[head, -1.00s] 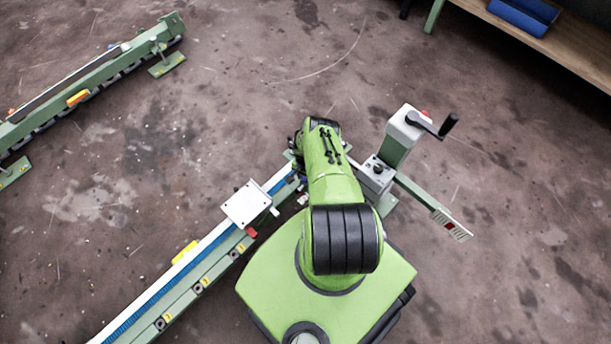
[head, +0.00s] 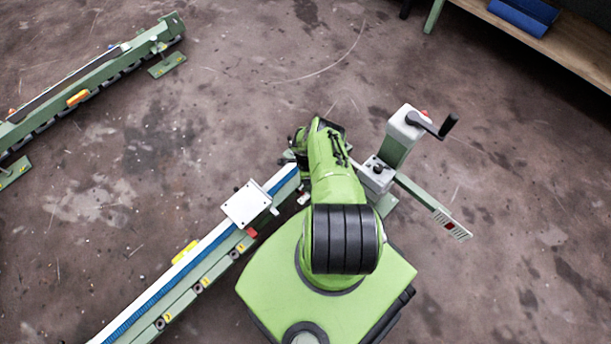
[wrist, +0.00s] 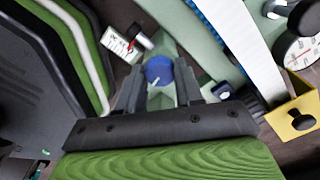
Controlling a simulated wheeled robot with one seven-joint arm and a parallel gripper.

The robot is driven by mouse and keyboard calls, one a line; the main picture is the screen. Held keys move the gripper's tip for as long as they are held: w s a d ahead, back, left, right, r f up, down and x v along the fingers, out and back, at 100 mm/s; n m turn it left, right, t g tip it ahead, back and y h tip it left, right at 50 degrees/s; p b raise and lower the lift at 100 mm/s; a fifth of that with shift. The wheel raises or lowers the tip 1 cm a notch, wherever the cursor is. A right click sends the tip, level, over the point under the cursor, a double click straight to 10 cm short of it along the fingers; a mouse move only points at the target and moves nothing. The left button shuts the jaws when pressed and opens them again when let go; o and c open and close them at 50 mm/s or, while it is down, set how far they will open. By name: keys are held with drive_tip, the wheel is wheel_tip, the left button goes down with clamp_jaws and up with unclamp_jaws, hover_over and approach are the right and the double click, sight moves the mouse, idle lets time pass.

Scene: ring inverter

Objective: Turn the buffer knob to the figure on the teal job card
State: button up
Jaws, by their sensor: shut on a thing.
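A round blue knob (wrist: 158,69) with a white pointer line shows in the wrist view, on a pale green mount. My gripper (wrist: 159,82) has a dark finger on each side of the knob and is shut on it. In the head view my arm covers the knob and the fingers. A small white card (wrist: 117,42) with dark print and a red mark lies up and left of the knob; its figures are too small to read. I cannot make out a teal job card in either view.
A long green rail (head: 190,291) with a blue strip and a white carriage block (head: 246,204) runs to the lower left. A crank post (head: 405,122) stands right of my arm. In the wrist view a white dial (wrist: 302,50) and a yellow bracket (wrist: 294,118) are at the right.

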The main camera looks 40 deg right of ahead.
drive_tip(key=shift+m, duration=1.1)
drive_tip(key=o, duration=1)
drive_tip(key=shift+o, duration=0.2)
wheel_tip(320, 180, up, 16)
drive_tip(key=p, duration=0.8)
drive_tip(key=shift+p, duration=0.3)
drive_tip(key=shift+f, duration=0.1)
